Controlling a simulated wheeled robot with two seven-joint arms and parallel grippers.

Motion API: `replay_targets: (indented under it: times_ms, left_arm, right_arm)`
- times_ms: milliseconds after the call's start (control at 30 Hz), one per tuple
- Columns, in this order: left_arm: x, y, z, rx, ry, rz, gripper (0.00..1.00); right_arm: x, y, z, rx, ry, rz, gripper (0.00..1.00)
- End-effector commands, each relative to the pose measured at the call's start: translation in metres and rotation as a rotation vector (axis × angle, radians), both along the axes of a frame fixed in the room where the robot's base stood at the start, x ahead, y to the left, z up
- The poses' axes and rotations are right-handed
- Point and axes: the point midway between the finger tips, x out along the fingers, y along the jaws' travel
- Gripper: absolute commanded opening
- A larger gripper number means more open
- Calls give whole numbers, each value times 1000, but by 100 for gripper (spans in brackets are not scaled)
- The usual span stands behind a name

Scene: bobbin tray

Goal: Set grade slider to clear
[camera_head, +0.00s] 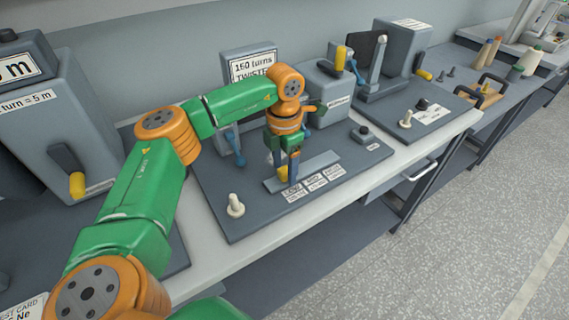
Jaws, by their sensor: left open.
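The slider track (318,166) is a grey bar on the dark middle board, with small white labels (312,182) along its front. Their print is too small to read surely. A yellow slider knob (282,174) sits near the left end of the track. My left gripper (292,172) reaches down from above, open, with its fingertips right at the knob and partly hiding it. I cannot tell whether they touch it. My right gripper is not in view.
On the same board (245,222) stand a cream peg (235,205), a "150 turns" sign (250,66), a grey box with a yellow-handled crank (341,58) and a dark button (363,131). Another machine (400,50) stands to the right. Floor is clear at lower right.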

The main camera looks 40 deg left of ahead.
Motion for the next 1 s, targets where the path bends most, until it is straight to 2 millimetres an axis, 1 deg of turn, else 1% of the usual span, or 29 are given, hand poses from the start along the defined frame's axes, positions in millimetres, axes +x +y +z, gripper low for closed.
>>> replay_targets:
  times_ms: [100, 133, 333, 367, 400, 1000]
  left_arm:
    - [0, 0, 0, 0, 0, 0, 68]
    - [0, 0, 0, 0, 0, 0, 65]
    - [0, 0, 0, -1, -1, 0, 11]
    - [0, 0, 0, -1, -1, 0, 3]
    - [0, 0, 0, -1, -1, 0, 0]
    - [0, 0, 0, -1, -1, 0, 0]
  right_arm:
    - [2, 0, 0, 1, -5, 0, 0]
    - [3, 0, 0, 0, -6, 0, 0]
    - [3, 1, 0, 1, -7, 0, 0]
    - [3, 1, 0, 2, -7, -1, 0]
    - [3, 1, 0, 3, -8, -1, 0]
    - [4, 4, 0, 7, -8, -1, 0]
